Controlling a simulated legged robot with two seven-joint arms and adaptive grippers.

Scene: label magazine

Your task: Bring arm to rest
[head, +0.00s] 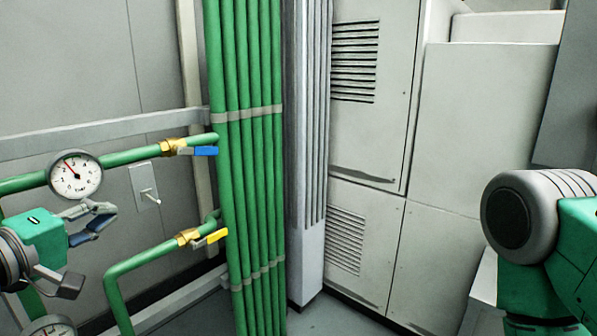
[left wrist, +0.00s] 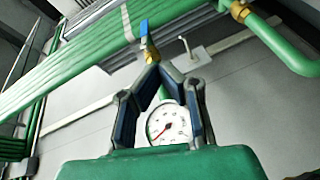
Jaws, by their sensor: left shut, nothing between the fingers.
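My left gripper (head: 108,214) is at the left of the head view, in front of the wall with the pipes. Its fingers come together at the tips, and nothing is between them. In the left wrist view the fingertips (left wrist: 152,72) also meet. In the head view the gripper is just below the upper pressure gauge (head: 75,175). My right arm (head: 545,245) shows as a grey and green link at the right edge of the head view. My right gripper is not in view.
A blue-handled valve (head: 205,151) and a yellow-handled valve (head: 217,236) sit on green pipes right of the gripper. A wall switch (head: 147,190) is between. A second gauge (head: 52,326) is partly cut off below. Vertical green pipes (head: 245,150) and grey cabinets (head: 385,150) stand beyond.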

